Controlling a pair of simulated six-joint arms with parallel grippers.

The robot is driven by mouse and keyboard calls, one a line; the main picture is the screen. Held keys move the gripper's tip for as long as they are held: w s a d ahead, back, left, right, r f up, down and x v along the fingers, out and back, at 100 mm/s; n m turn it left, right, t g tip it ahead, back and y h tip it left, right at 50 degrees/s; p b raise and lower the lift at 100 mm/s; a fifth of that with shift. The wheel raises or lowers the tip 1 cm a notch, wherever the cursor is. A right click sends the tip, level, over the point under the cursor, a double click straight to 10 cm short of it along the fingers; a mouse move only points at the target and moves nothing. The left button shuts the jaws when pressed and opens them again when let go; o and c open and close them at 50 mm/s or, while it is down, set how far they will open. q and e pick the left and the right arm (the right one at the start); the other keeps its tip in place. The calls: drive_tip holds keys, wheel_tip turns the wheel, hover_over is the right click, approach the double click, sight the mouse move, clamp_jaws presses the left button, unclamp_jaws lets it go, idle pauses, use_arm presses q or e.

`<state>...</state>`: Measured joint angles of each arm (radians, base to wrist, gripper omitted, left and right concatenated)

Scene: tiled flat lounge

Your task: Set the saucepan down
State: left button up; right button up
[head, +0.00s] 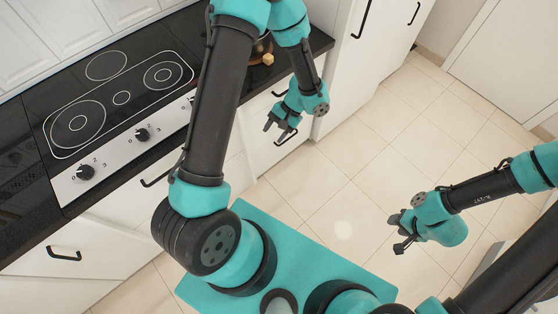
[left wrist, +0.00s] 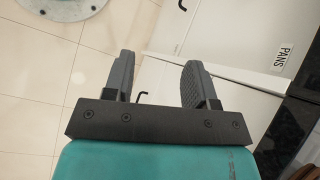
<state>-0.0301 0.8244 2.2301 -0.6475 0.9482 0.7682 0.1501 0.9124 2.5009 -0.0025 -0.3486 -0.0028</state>
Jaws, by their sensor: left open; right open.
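My left gripper (head: 281,126) hangs open and empty in front of the white cabinets, below the counter edge. In the left wrist view its two fingers (left wrist: 157,75) stand apart with nothing between them. My right gripper (head: 402,232) is open and empty above the tiled floor at the right. No saucepan shows clearly. A brownish object (head: 262,46) with a small light block beside it sits on the dark counter, mostly hidden behind my left arm; I cannot tell whether it is the saucepan.
A black hob (head: 122,97) with ring markings and knobs lies at the left of the dark counter. A white drawer front labelled PANS (left wrist: 283,57) shows in the left wrist view. Black handles stick out from the cabinets. The tiled floor (head: 345,195) between the grippers is clear.

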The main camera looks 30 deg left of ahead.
use_arm(q)
drive_tip(key=s+d+f+n+t+h, duration=0.1)
drive_tip(key=s+d+f+t+h, duration=0.3)
drive_tip(key=f+t+h, duration=0.3)
wheel_tip(320, 180, down, 2)
drive_tip(key=shift+s+d+f+n+t, duration=0.2)
drive_tip(key=shift+s+n+t, duration=0.2)
drive_tip(key=shift+s+t, duration=0.15)
